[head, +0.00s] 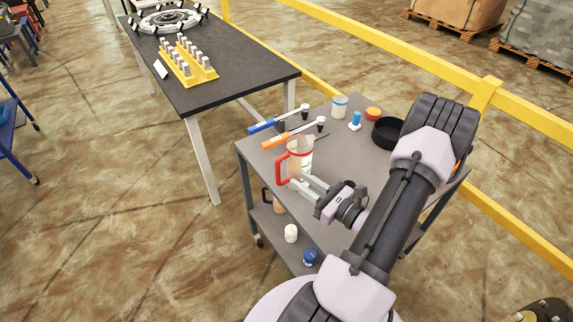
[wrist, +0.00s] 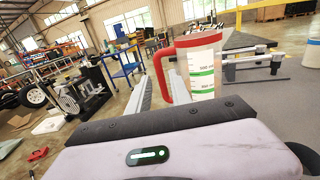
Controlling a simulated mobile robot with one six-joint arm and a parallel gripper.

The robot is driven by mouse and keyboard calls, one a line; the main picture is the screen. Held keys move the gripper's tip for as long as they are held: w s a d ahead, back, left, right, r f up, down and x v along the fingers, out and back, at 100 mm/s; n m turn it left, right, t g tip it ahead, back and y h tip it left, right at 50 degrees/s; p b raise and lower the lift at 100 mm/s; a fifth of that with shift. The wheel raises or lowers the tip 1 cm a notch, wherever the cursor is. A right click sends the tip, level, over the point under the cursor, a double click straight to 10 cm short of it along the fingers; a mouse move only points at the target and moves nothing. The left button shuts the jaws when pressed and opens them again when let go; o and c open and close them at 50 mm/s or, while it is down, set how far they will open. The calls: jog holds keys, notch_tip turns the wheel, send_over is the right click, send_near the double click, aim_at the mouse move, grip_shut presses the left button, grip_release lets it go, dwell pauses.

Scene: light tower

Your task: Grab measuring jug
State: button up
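The measuring jug (head: 306,158) stands on the grey cart top, translucent with a red rim and red handle (head: 281,168) at its left. In the wrist view the jug (wrist: 203,68) is upright, with green bands and volume marks, its red handle (wrist: 160,72) to the left. My gripper (head: 305,186) is at the jug's near side, its two pale fingers apart and pointing towards it.
The cart top (head: 342,165) also holds a blue-handled tool (head: 275,122), an orange-handled tool (head: 290,136), a white jar (head: 340,106), an orange-lidded pot (head: 373,113), a blue-and-white item (head: 355,121) and a black bowl (head: 387,131). A yellow rail (head: 440,64) runs behind.

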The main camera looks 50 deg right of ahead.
jog(key=w+b, duration=0.3)
jog(key=w, duration=0.9)
jog(key=shift+w+d, duration=0.2)
jog(key=shift+w, duration=0.05)
grip_shut()
jog(key=shift+s, duration=0.1)
dwell(0.6)
